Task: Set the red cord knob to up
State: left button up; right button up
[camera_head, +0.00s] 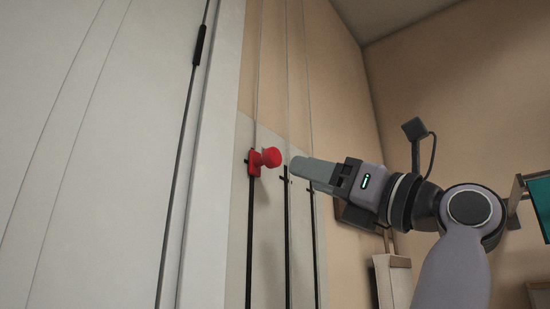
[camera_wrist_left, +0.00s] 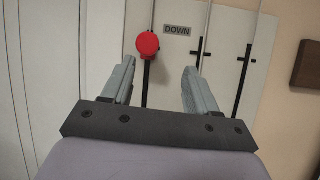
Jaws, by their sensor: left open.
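The red cord knob (camera_head: 270,157) sits on a dark vertical track on the pale wall panel (camera_head: 237,230), below a thin cord. My left gripper (camera_head: 297,167) points at it from the right in the head view, a short gap away and not touching. In the left wrist view the red knob (camera_wrist_left: 147,44) shows beyond the fingertips, nearer the left one. A label reading DOWN (camera_wrist_left: 177,30) is beside it on the right. My left gripper (camera_wrist_left: 160,68) is open, with nothing between its fingers. My right gripper is not in view.
Other dark tracks (camera_wrist_left: 245,67) with small cross pieces run beside the knob's track. A white door (camera_head: 90,150) with a dark hinge (camera_head: 200,45) stands to the left. A brown box-like thing (camera_wrist_left: 307,63) is on the wall at right. The space before the panel looks clear.

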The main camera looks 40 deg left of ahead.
aim_at(277, 158)
pick_arm(q)
jog(key=shift+s+a+r+n+h, duration=0.15)
jog(key=shift+s+r+h, duration=0.05)
jog(key=shift+s+r, duration=0.35)
jog(key=shift+s+a+r+n+h, duration=0.1)
jog(key=shift+s+r+n+h, duration=0.1)
jog(key=shift+s+r, duration=0.3)
jog(key=p+x, duration=0.1)
jog(key=x, duration=0.6)
jog(key=shift+w, duration=0.1)
grip_shut()
jog(key=shift+f, duration=0.1)
